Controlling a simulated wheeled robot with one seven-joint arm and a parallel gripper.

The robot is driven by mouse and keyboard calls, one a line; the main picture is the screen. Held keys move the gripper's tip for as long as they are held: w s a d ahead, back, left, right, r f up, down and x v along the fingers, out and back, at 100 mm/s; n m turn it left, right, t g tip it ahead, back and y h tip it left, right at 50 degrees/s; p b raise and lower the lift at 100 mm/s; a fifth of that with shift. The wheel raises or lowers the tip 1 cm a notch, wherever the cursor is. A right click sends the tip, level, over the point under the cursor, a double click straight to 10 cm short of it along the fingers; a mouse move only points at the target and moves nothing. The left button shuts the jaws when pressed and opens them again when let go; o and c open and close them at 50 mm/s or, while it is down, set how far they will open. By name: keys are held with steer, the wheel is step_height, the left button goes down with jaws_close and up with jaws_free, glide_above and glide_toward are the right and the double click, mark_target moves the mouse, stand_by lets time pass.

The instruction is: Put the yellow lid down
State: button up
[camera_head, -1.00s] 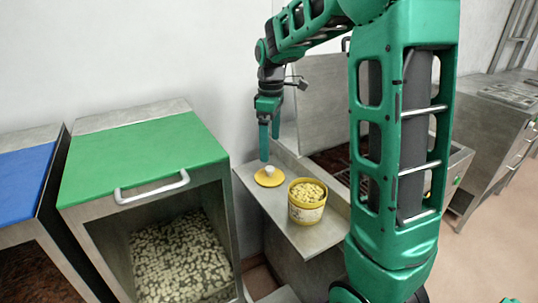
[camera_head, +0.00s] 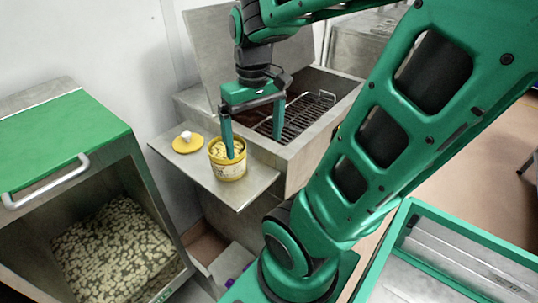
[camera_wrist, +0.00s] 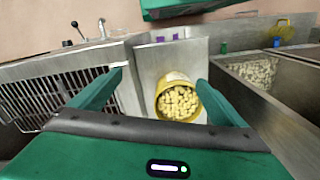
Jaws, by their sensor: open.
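The yellow lid (camera_head: 187,144) with a white knob lies flat on the metal shelf (camera_head: 222,192), left of the tub. The yellow tub (camera_head: 228,166) stands open on the shelf, full of pale yellow pieces; it also shows in the wrist view (camera_wrist: 177,98). My gripper (camera_head: 256,147) is open and empty, fingers pointing down. In the head view one finger overlaps the tub and the other is to its right. In the wrist view the fingers (camera_wrist: 160,80) are wide apart with the tub between them in the picture. The lid cannot be made out in the wrist view.
A metal bin with a raised lid and a wire rack (camera_head: 300,118) stands right behind the shelf. A green-topped bin (camera_head: 60,138) with pale pieces is at left. A green-edged tray (camera_head: 440,262) is at lower right. The shelf's front is bare.

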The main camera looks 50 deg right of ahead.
steer(key=s+f+m, duration=0.2)
steer(key=s+m, duration=0.1)
steer(key=s, duration=0.3)
steer(key=shift+a+f, duration=0.2)
steer(key=shift+w+f, duration=0.25)
steer(key=shift+w, duration=0.3)
stand_by(0.3)
